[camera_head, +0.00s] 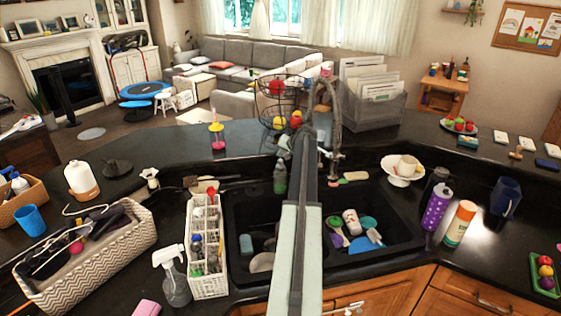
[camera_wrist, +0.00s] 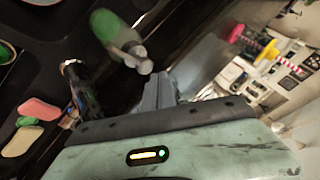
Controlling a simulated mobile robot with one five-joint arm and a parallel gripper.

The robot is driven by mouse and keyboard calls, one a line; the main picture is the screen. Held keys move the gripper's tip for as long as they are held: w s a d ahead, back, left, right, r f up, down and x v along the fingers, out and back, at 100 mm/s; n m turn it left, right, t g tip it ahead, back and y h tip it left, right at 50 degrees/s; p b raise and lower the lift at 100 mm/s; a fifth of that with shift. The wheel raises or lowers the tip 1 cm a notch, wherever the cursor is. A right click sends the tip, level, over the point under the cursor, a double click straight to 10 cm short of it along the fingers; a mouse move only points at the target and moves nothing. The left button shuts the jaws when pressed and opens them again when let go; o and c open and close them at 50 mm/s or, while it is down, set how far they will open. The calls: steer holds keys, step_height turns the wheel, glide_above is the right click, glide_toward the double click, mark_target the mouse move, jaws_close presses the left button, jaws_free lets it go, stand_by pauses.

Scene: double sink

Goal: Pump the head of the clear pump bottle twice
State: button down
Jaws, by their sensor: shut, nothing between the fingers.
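The clear pump bottle (camera_head: 280,178) with green liquid stands at the back edge of the double sink, just left of my arm in the head view. In the wrist view the clear pump bottle (camera_wrist: 108,27) shows at top centre, with its pale pump head (camera_wrist: 135,58) pointing towards my fingers. My gripper (camera_wrist: 160,90) is shut and empty, close to the pump head and to its lower right in that view. I cannot tell whether they touch. In the head view my arm rises through the middle and hides part of the sink.
The sink basin (camera_head: 236,205) holds dishes and utensils. The faucet (camera_head: 334,140) stands right of my arm, with a wire fruit basket (camera_head: 268,100) behind. A white caddy (camera_head: 208,283), a spray bottle (camera_head: 174,281) and a patterned basket (camera_head: 85,280) crowd the left counter.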

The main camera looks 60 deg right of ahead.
steer(key=shift+r+p, duration=2.05)
steer(key=shift+r, duration=0.45)
stand_by(0.3)
step_height(320, 180, up, 4)
steer(key=p, duration=0.4)
glide_above(281, 160)
steer(key=f+b, duration=0.9)
steer(key=shift+s+a+f, duration=0.1)
steer(key=shift+s+a, duration=0.1)
stand_by(1.5)
